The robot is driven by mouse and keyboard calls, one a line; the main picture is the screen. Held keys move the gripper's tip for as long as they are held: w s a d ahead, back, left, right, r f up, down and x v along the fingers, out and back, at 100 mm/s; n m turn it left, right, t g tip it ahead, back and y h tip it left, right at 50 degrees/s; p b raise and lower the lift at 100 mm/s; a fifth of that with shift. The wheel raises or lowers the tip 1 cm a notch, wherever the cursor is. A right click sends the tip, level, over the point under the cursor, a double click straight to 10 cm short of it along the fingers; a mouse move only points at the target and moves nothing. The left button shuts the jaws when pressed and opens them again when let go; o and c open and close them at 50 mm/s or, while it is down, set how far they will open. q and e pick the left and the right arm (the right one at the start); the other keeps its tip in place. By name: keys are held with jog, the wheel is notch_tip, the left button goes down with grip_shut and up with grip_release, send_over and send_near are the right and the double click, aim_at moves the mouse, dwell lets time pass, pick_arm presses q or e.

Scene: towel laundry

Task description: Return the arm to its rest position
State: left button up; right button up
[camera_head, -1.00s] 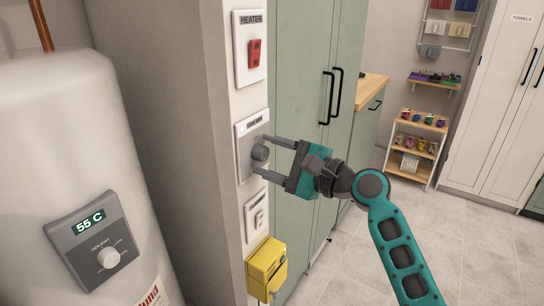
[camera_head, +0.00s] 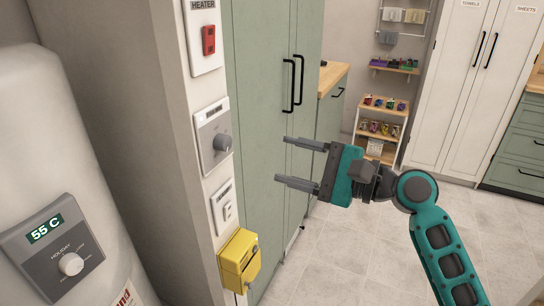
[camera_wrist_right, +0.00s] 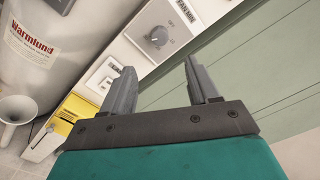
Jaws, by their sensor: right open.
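My right gripper (camera_head: 282,160) is open and empty, in front of the green cabinet doors. Its two grey fingers point left in the head view. A grey dial panel (camera_head: 206,154) with a round knob (camera_head: 222,142) is on the wall edge to the left, apart from the fingertips. In the right wrist view, the two fingers of my right gripper (camera_wrist_right: 158,80) have nothing between them, and the dial's knob (camera_wrist_right: 159,37) shows beyond them. My left gripper is not in view.
A heater switch (camera_head: 208,40) is above the dial, and a white switch (camera_head: 226,210) and a yellow box (camera_head: 238,262) are below. A white tank (camera_head: 45,130) reading 55 C stands left. Green cabinets (camera_head: 262,120) line the wall. The tiled floor (camera_head: 350,260) is clear.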

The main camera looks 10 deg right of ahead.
jog(key=shift+s+d, duration=0.2)
jog(key=shift+d, duration=0.1)
jog(key=s+d+f+n+t+h, duration=0.1)
jog(key=f+n+h, duration=0.15)
jog(key=f, duration=0.45)
jog(key=s+d+f+n+h, duration=0.1)
jog(key=s+d+f+h, duration=0.15)
jog(key=f, duration=0.45)
jog(key=s+d+f+n+t+h, duration=0.1)
jog(key=f+h, duration=0.2)
jog(key=f, duration=0.5)
jog(key=s+d+f+n+g+h, duration=0.1)
jog(key=s+f+n+h, duration=0.4)
jog(key=s+f+n, duration=0.6)
jog(key=s+d, duration=0.1)
jog(key=s, duration=0.1)
jog(key=shift+s+d+f, duration=0.2)
jog(key=shift+s+f, duration=0.15)
jog(key=shift+f, duration=0.05)
